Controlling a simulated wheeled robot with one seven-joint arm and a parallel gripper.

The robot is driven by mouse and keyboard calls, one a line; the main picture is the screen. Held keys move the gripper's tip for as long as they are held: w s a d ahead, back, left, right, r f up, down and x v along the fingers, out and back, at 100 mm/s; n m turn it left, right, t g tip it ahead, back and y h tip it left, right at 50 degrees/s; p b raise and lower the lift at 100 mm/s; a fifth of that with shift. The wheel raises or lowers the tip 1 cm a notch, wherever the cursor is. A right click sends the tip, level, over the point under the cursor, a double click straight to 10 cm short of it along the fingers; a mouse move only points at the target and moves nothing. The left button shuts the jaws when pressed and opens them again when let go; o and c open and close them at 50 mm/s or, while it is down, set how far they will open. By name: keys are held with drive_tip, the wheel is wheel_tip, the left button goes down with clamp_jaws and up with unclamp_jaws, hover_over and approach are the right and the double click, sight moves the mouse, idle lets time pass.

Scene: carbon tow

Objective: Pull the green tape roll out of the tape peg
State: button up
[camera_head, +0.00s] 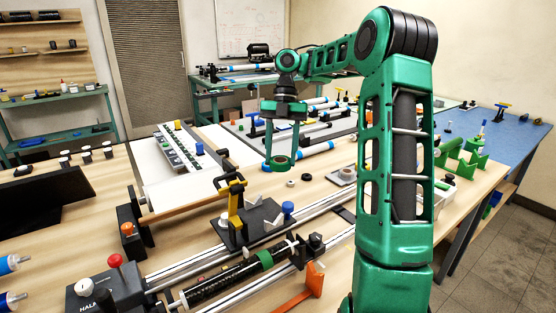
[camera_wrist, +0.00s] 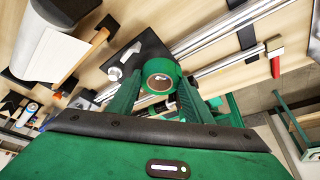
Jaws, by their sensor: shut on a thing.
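The green tape roll (camera_wrist: 160,67) sits between my gripper's fingers in the wrist view, its round face and brown core showing. My gripper (camera_wrist: 160,84) is shut on it, one finger on each side. In the head view, the roll (camera_head: 279,163) hangs at the lower end of my downward-pointing gripper (camera_head: 279,155), above the workbench. I cannot pick out the tape peg with certainty. No peg shows inside the roll's core, and a peg behind the roll would be hidden.
Metal rails (camera_head: 325,209) and a black tube (camera_head: 222,283) run in front. Small black rings (camera_head: 306,177) lie on the bench nearby.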

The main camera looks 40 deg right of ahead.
drive_tip(key=shift+r, duration=0.55)
drive_tip(key=shift+r, duration=1.45)
drive_tip(key=shift+s, duration=0.1)
